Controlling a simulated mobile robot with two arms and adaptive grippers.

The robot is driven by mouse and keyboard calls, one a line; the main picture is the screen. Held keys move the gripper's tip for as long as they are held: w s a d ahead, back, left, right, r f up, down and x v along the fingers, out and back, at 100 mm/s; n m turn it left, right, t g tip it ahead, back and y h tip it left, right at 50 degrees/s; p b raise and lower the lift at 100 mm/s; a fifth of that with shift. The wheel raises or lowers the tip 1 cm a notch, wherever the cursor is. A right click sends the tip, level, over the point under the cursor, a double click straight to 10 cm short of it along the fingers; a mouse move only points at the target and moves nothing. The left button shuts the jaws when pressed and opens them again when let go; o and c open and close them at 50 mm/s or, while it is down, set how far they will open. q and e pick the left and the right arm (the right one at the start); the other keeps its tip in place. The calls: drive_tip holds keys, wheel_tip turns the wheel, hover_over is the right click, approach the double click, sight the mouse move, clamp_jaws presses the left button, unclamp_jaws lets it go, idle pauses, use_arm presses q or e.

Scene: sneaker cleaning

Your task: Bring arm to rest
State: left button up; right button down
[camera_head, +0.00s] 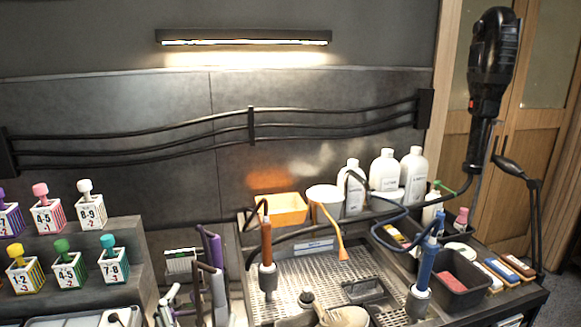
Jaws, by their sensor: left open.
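My left gripper (194,292) appears low in the picture, left of the middle, as pale and dark grey linked parts. It is open, and I see nothing held between its fingers. It shows close to upright purple (211,244) and grey parts at the left edge of the work tray; whether it touches them I cannot tell. The bottom edge of the picture cuts off its lower part. My right gripper is not in view.
The perforated metal tray (330,270) holds an orange-handled tool (266,243) and a blue-handled tool (427,262). White bottles (384,170) stand behind. Numbered blocks (68,268) sit on steps at left. A black device (492,62) stands high at right.

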use_arm(q)
drive_tip(key=s+a+f+n+g+y, duration=0.2)
drive_tip(key=s+a+f+n+g, duration=0.15)
drive_tip(key=s+f+g, duration=0.75)
drive_tip(key=s+f+g+h, duration=0.1)
drive_tip(key=s+f+g, duration=0.1)
drive_tip(key=s+f, duration=0.5)
drive_tip(key=s+f+g+h, duration=0.1)
drive_tip(key=s+f, duration=0.4)
drive_tip(key=s, duration=0.5)
wheel_tip(320, 180, down, 32)
drive_tip(key=s+g+b, duration=0.1)
drive_tip(key=g+b, duration=0.1)
drive_tip(key=b, duration=0.4)
drive_tip(key=s+a+f+b, duration=0.3)
drive_tip(key=s+f+b, duration=0.1)
drive_tip(key=s+f, duration=1.2)
wheel_tip(320, 180, down, 4)
drive_tip(key=shift+s+r+g+y, duration=0.1)
drive_tip(key=shift+s+g+y, duration=0.2)
drive_tip(key=shift+s+g, duration=0.1)
